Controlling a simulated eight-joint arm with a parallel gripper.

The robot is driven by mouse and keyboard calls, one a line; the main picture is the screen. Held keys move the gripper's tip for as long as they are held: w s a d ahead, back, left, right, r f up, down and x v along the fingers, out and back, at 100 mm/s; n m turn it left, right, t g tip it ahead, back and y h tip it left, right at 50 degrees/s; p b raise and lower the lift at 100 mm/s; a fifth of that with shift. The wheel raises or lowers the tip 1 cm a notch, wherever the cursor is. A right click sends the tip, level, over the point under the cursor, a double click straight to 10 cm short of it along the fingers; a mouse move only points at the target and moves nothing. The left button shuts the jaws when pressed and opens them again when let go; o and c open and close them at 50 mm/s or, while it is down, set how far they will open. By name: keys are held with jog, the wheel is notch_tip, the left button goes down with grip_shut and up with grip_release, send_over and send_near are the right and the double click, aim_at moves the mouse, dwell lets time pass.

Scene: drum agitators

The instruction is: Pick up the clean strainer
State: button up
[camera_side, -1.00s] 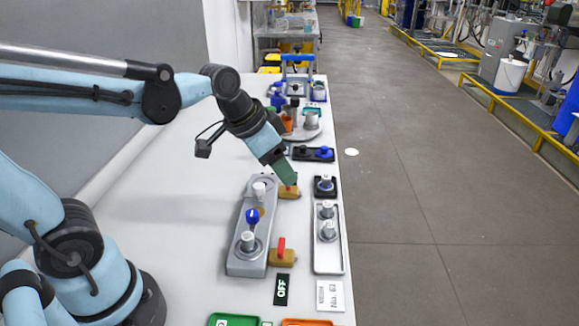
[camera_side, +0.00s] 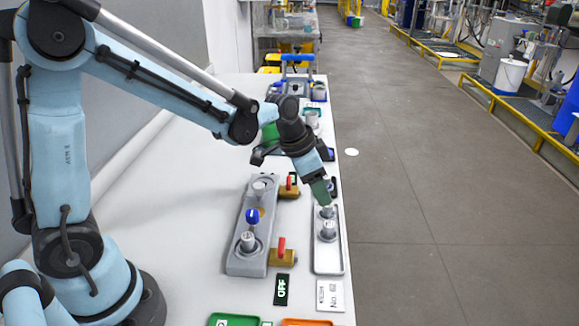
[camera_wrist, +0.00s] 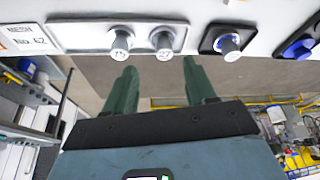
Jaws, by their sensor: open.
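A pale tray (camera_side: 328,262) at the table's right edge holds two grey strainers with white numbered tops. The far one (camera_side: 326,211) reads 27 in the wrist view (camera_wrist: 162,43); the near one (camera_side: 328,231) reads 15 there (camera_wrist: 121,44). I cannot tell which is clean. My gripper (camera_side: 325,203) has green fingers and is tilted down at the far strainer, partly covering it. In the wrist view my gripper (camera_wrist: 159,64) is open and empty, its fingertips apart on either side of the far strainer's line, not closed on it.
A grey block (camera_side: 246,255) with a blue knob and red-handled valves (camera_side: 282,252) stands left of the tray. A black holder (camera_wrist: 228,38) with another grey-topped piece is beside it. A "No. 62" plate (camera_side: 330,296) lies nearer. Open table is left.

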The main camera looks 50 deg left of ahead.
aim_at(327, 210)
jog(key=shift+a+x, duration=0.15)
jog(key=shift+x, duration=1.35)
jog(key=shift+a+x, duration=0.1)
jog(key=shift+x, duration=1.4)
jog(key=shift+w, duration=0.2)
grip_shut()
